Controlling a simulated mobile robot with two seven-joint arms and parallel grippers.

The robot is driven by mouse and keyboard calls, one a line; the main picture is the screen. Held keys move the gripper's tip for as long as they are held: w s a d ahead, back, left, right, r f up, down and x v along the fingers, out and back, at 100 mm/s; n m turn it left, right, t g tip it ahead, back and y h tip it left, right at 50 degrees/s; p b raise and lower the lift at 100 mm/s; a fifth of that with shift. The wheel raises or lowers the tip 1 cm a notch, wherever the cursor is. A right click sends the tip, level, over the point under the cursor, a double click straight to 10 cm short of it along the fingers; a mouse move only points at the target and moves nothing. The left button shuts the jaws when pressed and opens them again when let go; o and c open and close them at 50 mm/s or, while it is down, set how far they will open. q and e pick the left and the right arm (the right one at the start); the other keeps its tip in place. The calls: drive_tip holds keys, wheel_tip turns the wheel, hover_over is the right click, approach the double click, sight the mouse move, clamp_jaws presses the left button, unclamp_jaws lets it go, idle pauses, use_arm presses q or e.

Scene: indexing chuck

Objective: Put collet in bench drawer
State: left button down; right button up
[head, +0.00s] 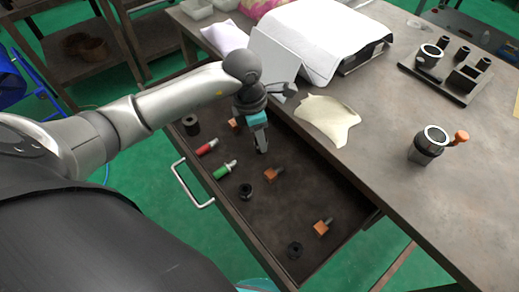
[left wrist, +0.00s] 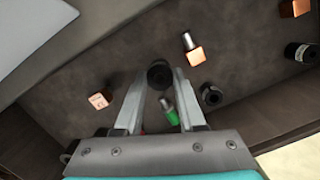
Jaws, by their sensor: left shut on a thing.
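The bench drawer (head: 305,190) is pulled open below the bench top. My left gripper (head: 262,147) is over the drawer, pointing down into it, shut on a small dark round piece, which looks like the collet (left wrist: 159,74), between the fingertips in the left wrist view. In the head view the fingers mostly hide it, and I cannot tell whether it touches the drawer floor. My right gripper does not show. The indexing chuck (head: 428,145), dark with a bright ring and an orange-knobbed handle, stands on the bench at the right.
The drawer holds copper blocks with studs (head: 322,227), black rings (head: 245,190), a black cylinder (head: 191,124), and a red (head: 207,147) and a green (head: 224,170) piece. A rack (head: 445,78) with dark cylinders, a cream cloth (head: 328,118) and a covered case (head: 318,40) occupy the bench.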

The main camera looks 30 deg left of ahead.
use_arm(q)
wheel_tip(320, 180, down, 5)
drive_tip(key=shift+r+b, duration=0.1)
drive_tip(key=shift+b, duration=0.45)
drive_tip(key=shift+f, duration=0.3)
drive_tip(key=shift+r, duration=0.1)
drive_tip(key=c, duration=0.5)
unclamp_jaws()
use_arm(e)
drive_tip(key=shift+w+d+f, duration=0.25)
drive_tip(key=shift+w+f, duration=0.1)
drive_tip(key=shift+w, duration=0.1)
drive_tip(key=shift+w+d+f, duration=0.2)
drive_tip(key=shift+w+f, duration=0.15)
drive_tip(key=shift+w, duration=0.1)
